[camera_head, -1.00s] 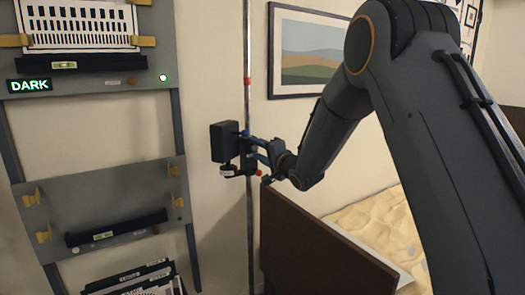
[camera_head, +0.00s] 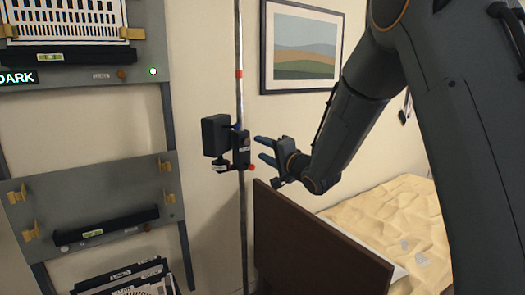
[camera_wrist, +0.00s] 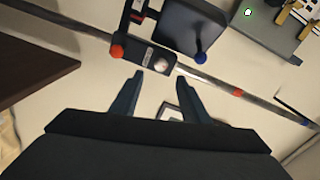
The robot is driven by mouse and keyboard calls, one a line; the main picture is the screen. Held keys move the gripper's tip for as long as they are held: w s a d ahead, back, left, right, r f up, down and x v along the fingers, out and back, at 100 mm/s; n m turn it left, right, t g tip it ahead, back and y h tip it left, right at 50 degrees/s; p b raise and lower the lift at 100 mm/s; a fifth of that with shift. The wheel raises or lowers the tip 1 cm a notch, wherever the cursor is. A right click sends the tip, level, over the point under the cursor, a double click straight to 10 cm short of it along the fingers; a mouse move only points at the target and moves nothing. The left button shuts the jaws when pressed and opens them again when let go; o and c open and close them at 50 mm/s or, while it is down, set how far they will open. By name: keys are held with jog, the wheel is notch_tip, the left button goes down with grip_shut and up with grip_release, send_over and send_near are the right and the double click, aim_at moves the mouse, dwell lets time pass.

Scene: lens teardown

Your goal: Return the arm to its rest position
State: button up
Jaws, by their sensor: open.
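My gripper (camera_head: 262,150) is open and empty, with blue fingers pointing left toward a black clamp (camera_head: 241,150) on a vertical pole. A gap shows between the fingertips and the clamp. The clamp carries a black box-shaped device (camera_head: 216,135) on its left side. In the wrist view my gripper (camera_wrist: 160,92) shows two spread fingers with nothing between them. The clamp (camera_wrist: 150,55) and the black box (camera_wrist: 193,28) lie just beyond the fingertips there. My arm reaches in from the upper right of the head view.
The pole (camera_head: 244,210) stands by the wall. A brown panel (camera_head: 310,250) rises just below my gripper, with a crumpled beige bed cover (camera_head: 400,225) behind it. A grey rack (camera_head: 90,190) with yellow brackets stands at left. A framed picture (camera_head: 302,47) hangs behind.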

jog(key=s+d+f+n+g+h, duration=0.3)
jog(key=s+d+f+g+h, duration=0.35)
jog(key=s+d+f, duration=0.75)
jog(key=s+d+f+n+g+h, duration=0.1)
jog(key=s+d+f+g, duration=0.1)
jog(key=s, duration=0.6)
jog(key=s+d+f+n+g+h, duration=0.1)
jog(key=s+d+f+n+g, duration=0.1)
jog(key=s, duration=0.6)
jog(key=s+d+f+n+g+h, duration=0.1)
jog(key=s+d+f+n+g, duration=0.1)
jog(key=s, duration=0.7)
jog(key=shift+f+g, duration=0.25)
jog(key=shift+g, duration=0.5)
jog(key=shift+h, duration=0.25)
